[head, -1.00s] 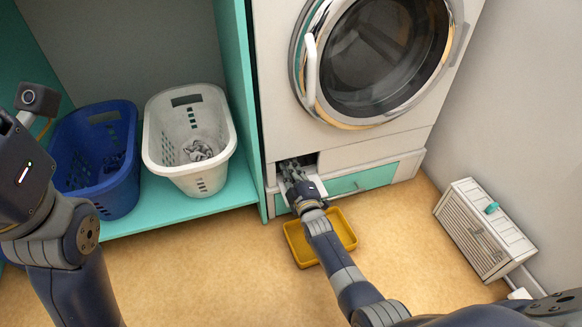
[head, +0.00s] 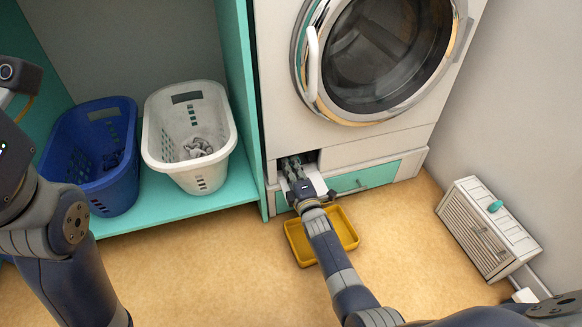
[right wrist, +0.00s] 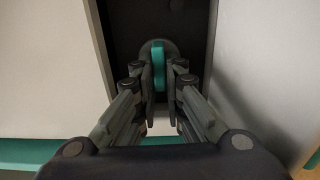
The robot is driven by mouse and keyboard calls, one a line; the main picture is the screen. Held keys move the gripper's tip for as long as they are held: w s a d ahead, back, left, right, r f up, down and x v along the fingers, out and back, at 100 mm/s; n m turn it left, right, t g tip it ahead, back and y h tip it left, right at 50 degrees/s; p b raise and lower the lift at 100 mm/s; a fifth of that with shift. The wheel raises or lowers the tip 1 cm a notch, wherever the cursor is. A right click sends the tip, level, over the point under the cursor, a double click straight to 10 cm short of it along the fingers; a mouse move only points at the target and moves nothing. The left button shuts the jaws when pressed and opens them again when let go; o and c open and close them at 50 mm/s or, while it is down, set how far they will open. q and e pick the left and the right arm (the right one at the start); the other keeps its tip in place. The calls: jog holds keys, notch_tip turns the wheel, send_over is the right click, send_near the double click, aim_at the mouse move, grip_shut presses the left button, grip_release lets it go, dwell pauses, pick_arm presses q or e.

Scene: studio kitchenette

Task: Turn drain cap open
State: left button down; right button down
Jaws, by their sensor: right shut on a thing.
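The drain cap is a dark round knob with a teal grip bar (right wrist: 158,66), set inside a dark recess low on the washing machine (head: 345,130). In the right wrist view the bar stands upright between my right gripper's two fingers (right wrist: 160,95), which are shut on it. In the head view my right gripper (head: 294,170) reaches into the opening at the machine's lower left and hides the cap. My left gripper is outside the head view; only part of that arm shows at the left edge.
A yellow tray (head: 350,240) lies on the floor below the opening. A blue basket (head: 120,190) and a white basket (head: 205,182) stand on the teal shelf to the left. A white slatted box (head: 470,240) is by the right wall.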

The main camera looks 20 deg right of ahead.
jog(key=shift+f, duration=0.1)
jog(key=c, duration=1.7)
grip_release()
